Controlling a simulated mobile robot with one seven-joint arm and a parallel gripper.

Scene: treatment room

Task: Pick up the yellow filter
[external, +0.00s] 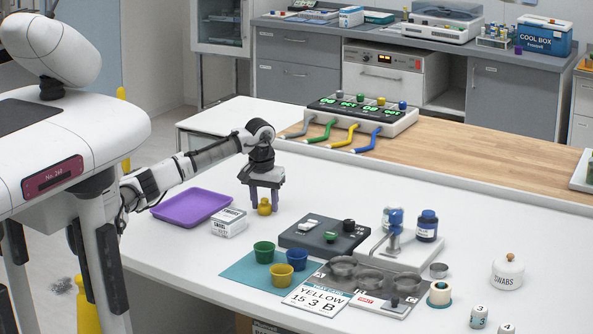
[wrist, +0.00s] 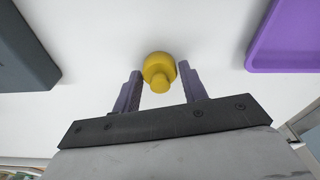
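The yellow filter (external: 264,207) is a small, rounded yellow piece with a narrower knob on top, upright on the white table. My gripper (external: 264,200) points down right over it, with its grey-purple fingers spread. In the wrist view the yellow filter (wrist: 158,68) lies between and slightly beyond the tips of my gripper (wrist: 158,73). A gap shows on each side of its knob; whether the wider body touches a finger I cannot tell. My gripper is open.
A purple tray (external: 192,208) and a white carton (external: 229,221) lie left of the filter. A dark scale-like device (external: 300,238) lies to the right. Green, blue and yellow cups (external: 281,275) stand in front on a teal mat (external: 238,272). A console (external: 350,112) with coloured hoses is behind.

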